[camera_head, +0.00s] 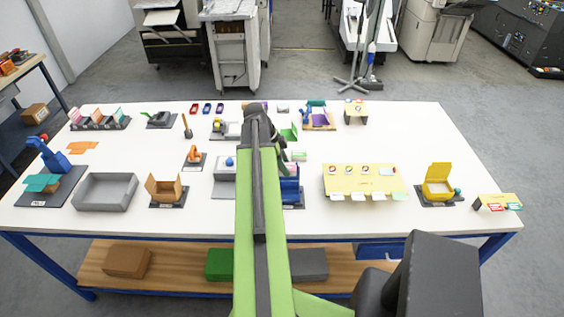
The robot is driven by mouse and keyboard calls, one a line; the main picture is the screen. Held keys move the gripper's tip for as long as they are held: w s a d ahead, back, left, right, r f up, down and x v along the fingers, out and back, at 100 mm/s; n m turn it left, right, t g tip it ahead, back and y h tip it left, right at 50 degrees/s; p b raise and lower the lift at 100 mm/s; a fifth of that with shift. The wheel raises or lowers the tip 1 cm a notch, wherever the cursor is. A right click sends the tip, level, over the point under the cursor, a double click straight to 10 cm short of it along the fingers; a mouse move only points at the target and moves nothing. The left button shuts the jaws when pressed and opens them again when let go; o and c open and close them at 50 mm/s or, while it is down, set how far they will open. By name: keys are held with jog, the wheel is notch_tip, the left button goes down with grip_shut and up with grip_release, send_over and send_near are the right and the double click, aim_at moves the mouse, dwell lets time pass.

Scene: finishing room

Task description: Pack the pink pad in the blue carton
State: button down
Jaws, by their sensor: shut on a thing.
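The blue carton (290,188) stands open on a dark base just right of my arm, its left part hidden by the arm. A small pink piece, which looks like the pink pad (292,171), shows at the carton's mouth. My gripper (284,160) points down from the arm's far end, mostly hidden behind the green link, and is over the carton. It is shut on the pink pad. I cannot tell whether the pad is inside the carton or just above it.
Near the carton are a yellow board (362,180) on the right and a grey machine (223,178) on the left. An orange carton (165,189), a grey tray (105,192) and a yellow carton (438,182) stand along the front. The table's right back area is clear.

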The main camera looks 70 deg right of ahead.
jog(key=shift+f+b, duration=0.45)
jog(key=shift+f, duration=0.05)
notch_tip(320, 180, down, 7)
jog(key=b, duration=0.7)
jog(key=shift+f, duration=0.2)
jog(key=shift+f+b, duration=0.45)
jog(key=shift+b, duration=0.2)
jog(key=c, duration=0.7)
grip_release()
jog(key=shift+c, duration=0.2)
jog(key=shift+d, duration=0.1)
jog(key=shift+r, duration=0.1)
notch_tip(320, 180, up, 10)
jog(key=p, duration=1)
